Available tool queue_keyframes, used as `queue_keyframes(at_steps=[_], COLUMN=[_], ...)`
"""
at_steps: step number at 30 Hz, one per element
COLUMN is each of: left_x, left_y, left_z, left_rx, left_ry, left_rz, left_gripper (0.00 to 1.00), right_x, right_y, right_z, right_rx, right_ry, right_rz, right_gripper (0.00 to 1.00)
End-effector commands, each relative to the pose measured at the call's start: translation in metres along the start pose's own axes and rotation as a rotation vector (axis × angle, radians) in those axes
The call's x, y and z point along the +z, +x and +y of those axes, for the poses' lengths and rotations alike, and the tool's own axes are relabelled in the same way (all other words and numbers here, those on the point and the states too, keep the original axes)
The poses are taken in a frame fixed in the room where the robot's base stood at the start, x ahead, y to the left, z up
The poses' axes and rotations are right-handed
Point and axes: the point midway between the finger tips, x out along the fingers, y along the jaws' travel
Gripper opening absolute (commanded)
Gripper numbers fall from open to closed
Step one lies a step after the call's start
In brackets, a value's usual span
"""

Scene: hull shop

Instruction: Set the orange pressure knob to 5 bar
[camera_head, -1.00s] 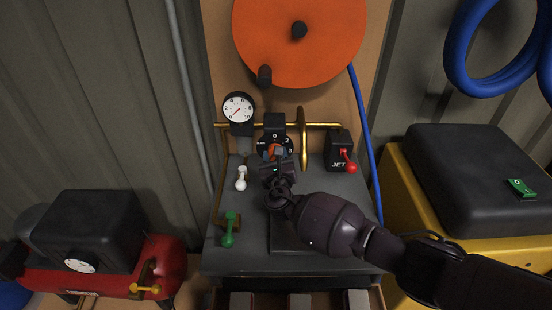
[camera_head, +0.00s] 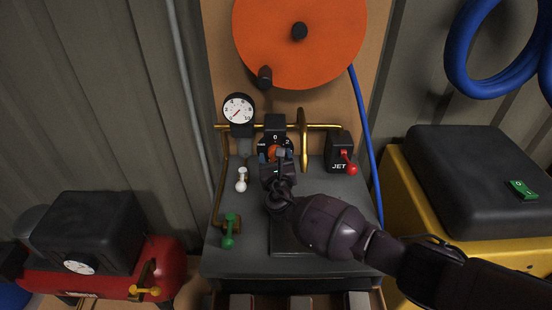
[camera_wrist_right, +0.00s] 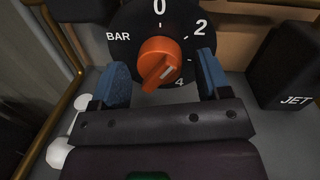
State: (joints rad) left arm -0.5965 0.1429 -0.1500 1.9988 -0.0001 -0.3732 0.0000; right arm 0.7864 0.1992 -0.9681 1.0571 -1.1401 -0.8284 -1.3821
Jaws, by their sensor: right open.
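The orange pressure knob (camera_wrist_right: 158,62) sits on a round black dial (camera_wrist_right: 128,42) marked BAR, with 0 at top, 2 at upper right and 4 at lower right. A pale pointer line on the knob slants; which number it marks is unclear. In the head view the knob (camera_head: 275,152) is partly behind my gripper. My right gripper (camera_wrist_right: 160,78) is open, with one blue finger on each side of the knob and visible gaps to it. It also shows in the head view (camera_head: 276,157). My left gripper is not in view.
A round gauge (camera_head: 239,109) stands left of the dial. A black JET box with a red lever (camera_head: 350,166) is to its right. White (camera_head: 241,180) and green (camera_head: 229,232) valve handles stand at left. An orange reel (camera_head: 320,45) hangs above.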

Motion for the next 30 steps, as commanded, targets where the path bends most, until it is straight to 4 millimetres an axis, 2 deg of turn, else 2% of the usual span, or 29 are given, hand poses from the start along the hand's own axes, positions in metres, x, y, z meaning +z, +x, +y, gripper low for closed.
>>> queue_keyframes(at_steps=[5, 15, 21, 30], left_x=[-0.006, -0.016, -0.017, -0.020], left_y=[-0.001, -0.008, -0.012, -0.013], left_z=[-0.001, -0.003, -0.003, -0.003], left_rx=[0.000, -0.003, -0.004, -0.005], left_ry=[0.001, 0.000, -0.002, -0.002], left_rz=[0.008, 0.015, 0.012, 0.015], left_gripper=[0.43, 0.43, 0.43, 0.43], right_x=[0.001, 0.002, 0.001, 0.000], right_y=[-0.011, -0.069, -0.097, -0.108], right_z=[-0.001, -0.001, 0.000, 0.000], right_rx=[0.000, 0.001, 0.000, 0.000], right_ry=[0.000, 0.001, 0.000, 0.000], right_rz=[0.001, 0.000, 0.000, 0.000], right_gripper=[0.70, 0.70, 0.70, 0.70])
